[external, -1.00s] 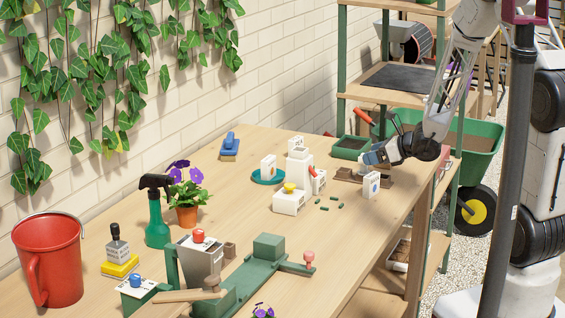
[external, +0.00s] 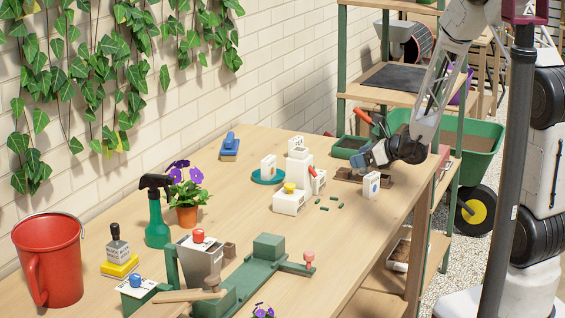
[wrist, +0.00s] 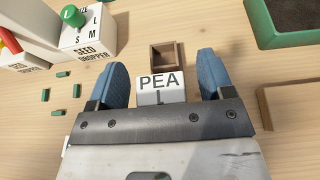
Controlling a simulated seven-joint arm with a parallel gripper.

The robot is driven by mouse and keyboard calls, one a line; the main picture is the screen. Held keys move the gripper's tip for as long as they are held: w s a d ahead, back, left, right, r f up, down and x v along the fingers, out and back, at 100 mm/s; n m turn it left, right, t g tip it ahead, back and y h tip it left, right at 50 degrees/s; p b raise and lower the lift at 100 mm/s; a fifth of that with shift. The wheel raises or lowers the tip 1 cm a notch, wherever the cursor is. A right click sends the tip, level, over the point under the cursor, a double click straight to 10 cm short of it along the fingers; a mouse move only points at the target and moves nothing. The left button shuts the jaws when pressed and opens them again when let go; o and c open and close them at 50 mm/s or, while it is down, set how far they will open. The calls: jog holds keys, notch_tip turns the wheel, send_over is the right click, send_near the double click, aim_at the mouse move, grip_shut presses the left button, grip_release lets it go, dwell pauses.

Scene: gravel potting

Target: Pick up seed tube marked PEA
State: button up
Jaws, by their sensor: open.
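In the wrist view, a white piece marked PEA (wrist: 160,87) lies between the two blue fingertips of my gripper (wrist: 163,80). My gripper is open, with a gap showing on each side of the white piece. The lower part of that piece is hidden by my gripper's body, so its full shape is unclear. In the external view, my gripper (external: 371,155) hangs over a brown wooden holder (external: 350,177) near the table's right edge. The PEA marking cannot be read there.
A small square wooden socket (wrist: 166,55) sits just beyond the PEA piece. A white seed dropper (wrist: 90,32) and several green pellets are on the left. A green tray (external: 349,147) is behind my gripper. A white box (external: 371,186) stands in front.

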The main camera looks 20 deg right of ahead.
jog(key=shift+w+a+f, duration=0.25)
jog(key=shift+w+a, duration=0.2)
dwell(0.3)
jog(key=c, duration=1)
notch_tip(320, 180, up, 10)
dwell(0.4)
dwell(0.4)
